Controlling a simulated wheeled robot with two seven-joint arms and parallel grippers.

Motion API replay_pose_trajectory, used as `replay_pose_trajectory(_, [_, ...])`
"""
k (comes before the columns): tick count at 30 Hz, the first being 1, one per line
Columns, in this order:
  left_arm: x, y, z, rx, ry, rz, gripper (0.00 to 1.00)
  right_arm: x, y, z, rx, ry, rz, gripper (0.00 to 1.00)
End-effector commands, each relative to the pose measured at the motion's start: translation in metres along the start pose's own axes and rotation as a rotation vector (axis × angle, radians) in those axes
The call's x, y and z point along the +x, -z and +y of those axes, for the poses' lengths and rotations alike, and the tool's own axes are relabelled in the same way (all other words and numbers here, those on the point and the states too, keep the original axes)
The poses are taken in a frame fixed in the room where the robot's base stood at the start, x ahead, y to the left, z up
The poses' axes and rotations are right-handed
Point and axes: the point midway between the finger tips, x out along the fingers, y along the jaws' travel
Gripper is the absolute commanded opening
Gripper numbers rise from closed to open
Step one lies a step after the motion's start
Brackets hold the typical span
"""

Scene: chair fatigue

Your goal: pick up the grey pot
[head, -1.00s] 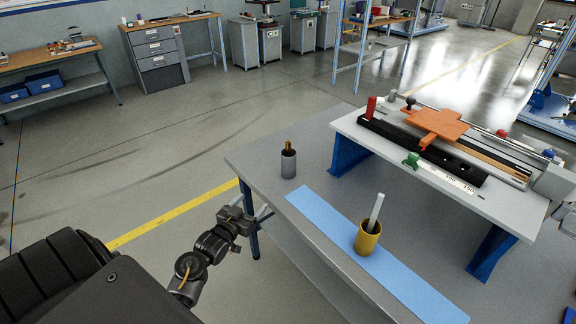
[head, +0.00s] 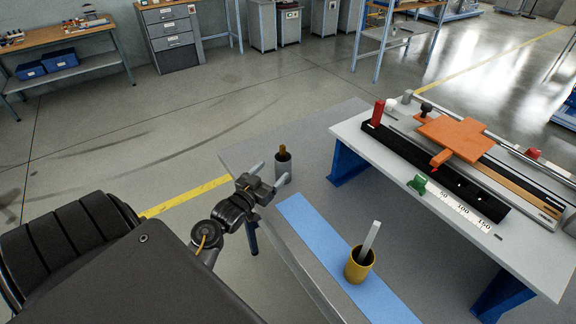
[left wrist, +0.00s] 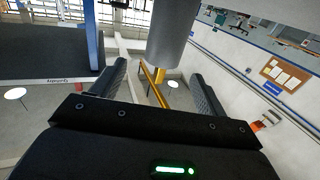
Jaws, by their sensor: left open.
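The grey pot (head: 283,172) stands upright near the left corner of the grey table, with a brown handle-like piece sticking out of its top. My left gripper (head: 270,177) is open at the table edge, its fingers pointing at the pot and close to it. In the left wrist view the pot (left wrist: 168,42) shows ahead, between and just beyond the two open fingers (left wrist: 158,85). I cannot tell whether a finger touches it. My right gripper is not in view.
A yellow pot (head: 357,271) with a pale flat stick stands on a blue strip (head: 305,222) on the grey table (head: 325,190). A raised white bench (head: 352,128) with an orange-topped fixture (head: 455,135) stands at right. Bare tabletop lies between the grey pot and the bench.

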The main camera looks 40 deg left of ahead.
Motion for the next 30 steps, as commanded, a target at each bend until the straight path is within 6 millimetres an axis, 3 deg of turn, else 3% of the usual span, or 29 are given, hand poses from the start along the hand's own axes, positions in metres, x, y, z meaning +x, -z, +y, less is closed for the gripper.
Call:
replay_pose_trajectory(7, [0.036,0.003,-0.004,-0.001,0.007,0.001,0.74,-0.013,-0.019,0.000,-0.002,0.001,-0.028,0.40])
replay_pose_trajectory(17, [0.052,0.002,-0.002,0.000,0.003,0.001,0.74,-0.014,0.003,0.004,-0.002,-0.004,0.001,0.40])
replay_pose_trajectory(25, [0.091,0.003,-0.001,-0.001,0.002,0.001,0.74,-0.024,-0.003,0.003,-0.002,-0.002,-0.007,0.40])
replay_pose_trajectory(30, [0.102,0.001,-0.001,0.000,0.002,0.000,0.74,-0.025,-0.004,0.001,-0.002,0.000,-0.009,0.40])
